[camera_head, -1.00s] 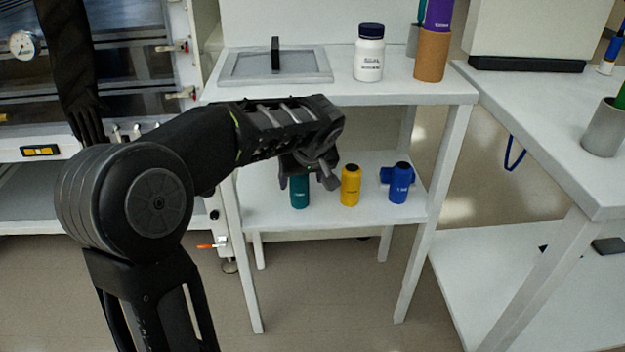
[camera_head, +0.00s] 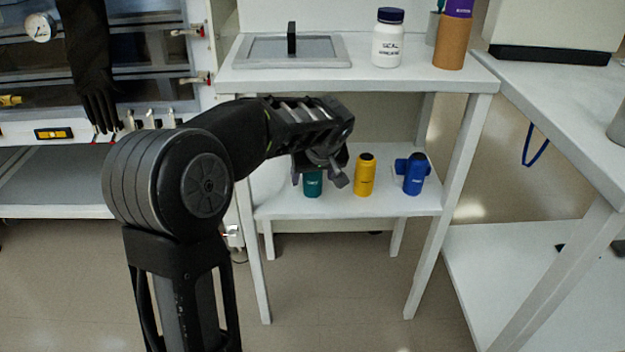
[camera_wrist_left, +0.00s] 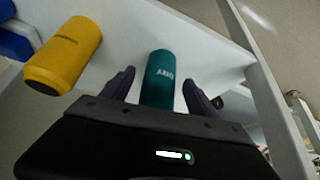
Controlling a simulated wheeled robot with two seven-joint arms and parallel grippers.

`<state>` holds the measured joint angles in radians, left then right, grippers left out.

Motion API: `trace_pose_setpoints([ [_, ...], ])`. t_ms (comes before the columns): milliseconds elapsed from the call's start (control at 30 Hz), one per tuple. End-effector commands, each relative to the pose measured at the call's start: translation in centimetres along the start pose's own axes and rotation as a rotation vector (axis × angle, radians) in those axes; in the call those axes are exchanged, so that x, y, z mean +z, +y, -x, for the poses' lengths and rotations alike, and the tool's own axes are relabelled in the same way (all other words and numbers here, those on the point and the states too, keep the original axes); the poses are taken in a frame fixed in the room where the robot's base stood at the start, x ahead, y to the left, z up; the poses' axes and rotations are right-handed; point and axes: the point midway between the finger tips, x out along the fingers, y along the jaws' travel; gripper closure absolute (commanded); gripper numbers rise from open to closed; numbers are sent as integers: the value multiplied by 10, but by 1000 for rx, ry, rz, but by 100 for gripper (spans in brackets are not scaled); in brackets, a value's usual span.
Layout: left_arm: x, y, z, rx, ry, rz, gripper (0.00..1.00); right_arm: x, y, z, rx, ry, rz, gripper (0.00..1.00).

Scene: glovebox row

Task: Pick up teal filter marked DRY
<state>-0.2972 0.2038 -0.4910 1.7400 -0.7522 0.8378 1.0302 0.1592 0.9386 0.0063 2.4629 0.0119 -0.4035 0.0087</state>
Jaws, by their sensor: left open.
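The teal filter (camera_head: 313,186) stands on the lower shelf of the white stand, at the left of a row. Its upper part is hidden behind my left gripper (camera_head: 320,178) in the head view. In the left wrist view the teal filter (camera_wrist_left: 160,72) shows pale lettering, turned around and seemingly DRY. My left gripper (camera_wrist_left: 158,88) is open there, with one dark finger to each side of the filter. The filter's near end is hidden by the gripper body. I cannot tell whether the fingers touch it. My right gripper is not in view.
A yellow filter (camera_head: 365,176) and a blue one (camera_head: 413,175) stand to the right on the same shelf (camera_head: 345,207). The upper shelf (camera_head: 350,86) is above, with a white bottle (camera_head: 388,40) and a framed panel. The stand's legs flank the lower shelf.

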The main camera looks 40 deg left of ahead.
Motion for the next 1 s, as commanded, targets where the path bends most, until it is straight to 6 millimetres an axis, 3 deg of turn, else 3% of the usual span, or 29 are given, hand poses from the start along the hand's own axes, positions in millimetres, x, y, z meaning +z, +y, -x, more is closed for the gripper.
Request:
trace_pose_setpoints([
  [33, 2, 0, -13, -2, 0, 1, 31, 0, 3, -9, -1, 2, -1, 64],
  [200, 1, 0, -28, -1, 0, 0, 31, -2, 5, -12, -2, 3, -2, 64],
  [800, 0, 0, -28, 1, 0, 0, 31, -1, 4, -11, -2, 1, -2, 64],
  [1000, 0, 0, -28, 1, 0, 0, 46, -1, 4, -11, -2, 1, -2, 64],
])
